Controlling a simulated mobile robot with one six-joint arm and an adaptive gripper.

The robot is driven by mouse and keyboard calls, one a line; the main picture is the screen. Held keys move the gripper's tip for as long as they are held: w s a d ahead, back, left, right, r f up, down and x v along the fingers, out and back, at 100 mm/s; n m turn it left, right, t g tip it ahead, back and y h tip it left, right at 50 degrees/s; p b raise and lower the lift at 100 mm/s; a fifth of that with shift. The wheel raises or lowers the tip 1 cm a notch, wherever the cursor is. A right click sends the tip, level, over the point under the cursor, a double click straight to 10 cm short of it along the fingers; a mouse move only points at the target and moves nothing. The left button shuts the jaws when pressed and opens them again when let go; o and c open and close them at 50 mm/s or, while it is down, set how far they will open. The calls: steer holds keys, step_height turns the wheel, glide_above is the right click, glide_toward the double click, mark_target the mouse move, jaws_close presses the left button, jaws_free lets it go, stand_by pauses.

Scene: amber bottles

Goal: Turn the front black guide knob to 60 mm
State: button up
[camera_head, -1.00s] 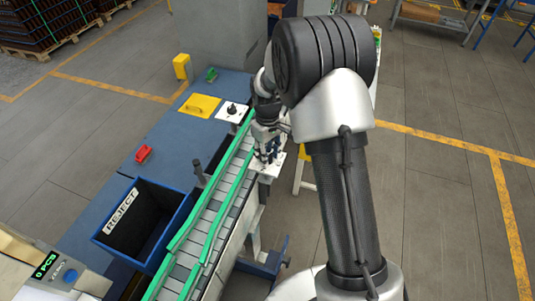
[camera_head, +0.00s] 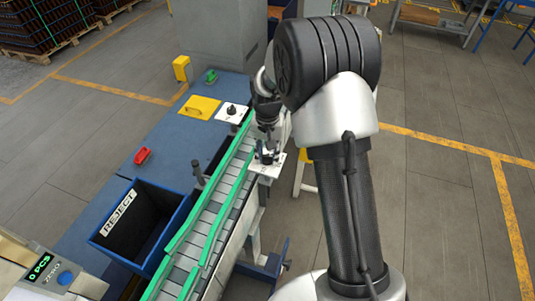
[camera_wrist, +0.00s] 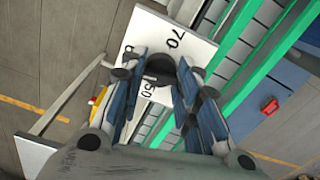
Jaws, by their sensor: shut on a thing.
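The front black guide knob (camera_wrist: 160,66) stands on a white scale plate (camera_wrist: 203,52) in the wrist view. My gripper (camera_wrist: 158,76) has its blue fingers on both sides of the knob and is shut on it. The plate shows 70 above the knob and 50 below it; a mark to the left is partly covered by a finger. I cannot read the knob's pointer. In the head view, my gripper (camera_head: 267,154) is over the white plate (camera_head: 268,171) at the conveyor's near right side, and the knob is hidden there.
The conveyor with green guide rails (camera_head: 217,205) runs beside the plate. A second white plate with a black knob (camera_head: 232,112) lies farther back. A blue reject bin (camera_head: 116,243), a red object (camera_head: 142,156) and a yellow plate (camera_head: 199,106) are left of the conveyor.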

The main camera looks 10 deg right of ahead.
mark_target(267, 156)
steer(key=shift+m, duration=1.1)
steer(key=o, duration=1.1)
steer(key=shift+c, duration=0.2)
step_height(267, 156, up, 12)
